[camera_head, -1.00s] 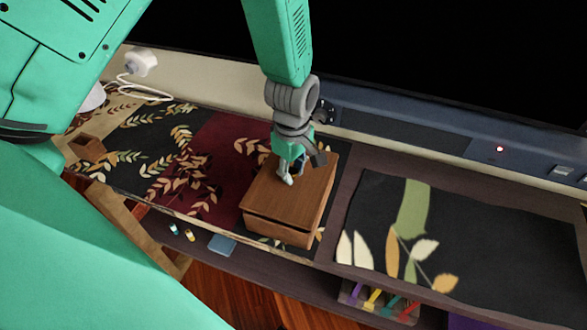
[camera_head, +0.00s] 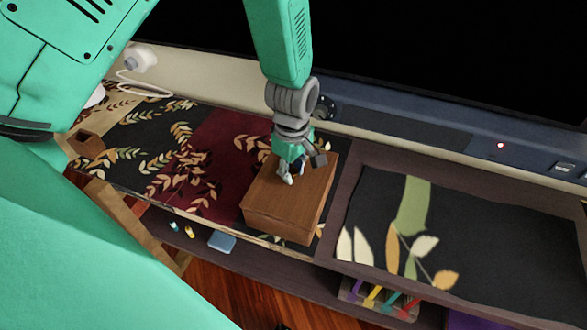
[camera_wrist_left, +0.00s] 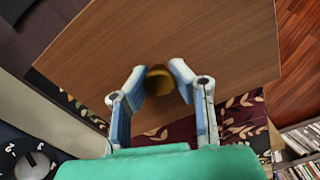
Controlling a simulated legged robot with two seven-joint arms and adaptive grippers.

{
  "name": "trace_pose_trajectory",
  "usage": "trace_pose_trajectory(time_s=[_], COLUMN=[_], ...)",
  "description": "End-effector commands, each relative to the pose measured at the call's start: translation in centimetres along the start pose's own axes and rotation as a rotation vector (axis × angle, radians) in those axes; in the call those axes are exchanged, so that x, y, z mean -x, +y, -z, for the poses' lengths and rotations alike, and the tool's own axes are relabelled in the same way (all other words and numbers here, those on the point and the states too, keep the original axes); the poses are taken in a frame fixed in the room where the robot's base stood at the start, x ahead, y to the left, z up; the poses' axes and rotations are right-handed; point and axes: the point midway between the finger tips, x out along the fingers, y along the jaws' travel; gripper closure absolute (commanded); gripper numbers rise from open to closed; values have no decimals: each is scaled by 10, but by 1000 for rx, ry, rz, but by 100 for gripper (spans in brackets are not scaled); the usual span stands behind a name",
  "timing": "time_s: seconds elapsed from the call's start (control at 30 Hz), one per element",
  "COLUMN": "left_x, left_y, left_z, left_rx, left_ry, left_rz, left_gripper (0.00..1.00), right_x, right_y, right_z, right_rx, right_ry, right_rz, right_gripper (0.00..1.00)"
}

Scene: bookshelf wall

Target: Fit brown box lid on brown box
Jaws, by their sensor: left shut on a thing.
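The brown box (camera_head: 278,222) sits on the patterned cloth on the shelf, left of the head view's middle. The brown box lid (camera_head: 312,190) lies on top of it and looks level, with no clear gap at the front edge. My left gripper (camera_head: 287,178) is over the lid, its fingers shut on the lid's round knob. In the left wrist view the brassy knob (camera_wrist_left: 159,80) lies between the fingertips, with the lid's wooden top (camera_wrist_left: 170,35) around it. The far edges of the box are hidden by my gripper. My right gripper is not in view.
A dark cloth with leaves (camera_head: 460,240) lies flat to the right, clear of objects. A small brown container (camera_head: 87,144) and a white plug with cable (camera_head: 138,60) are at the left. A blue item (camera_head: 221,241) and pens (camera_head: 380,298) are on the lower shelf.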

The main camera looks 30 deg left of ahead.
Motion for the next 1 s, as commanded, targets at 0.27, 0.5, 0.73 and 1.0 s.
trace_pose_trajectory(time_s=[0.27,0.5,0.73,1.0], left_x=[-6,-6,0,51], left_y=[0,0,1,2], left_z=[0,0,0,0], left_rx=[0,0,-1,0], left_ry=[0,0,1,2], left_rz=[-1,0,-2,-5], left_gripper=[78,57,57,57], right_x=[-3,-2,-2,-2], right_y=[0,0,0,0], right_z=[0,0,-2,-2], right_rx=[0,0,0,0], right_ry=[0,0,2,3], right_rz=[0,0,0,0], right_gripper=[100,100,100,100])
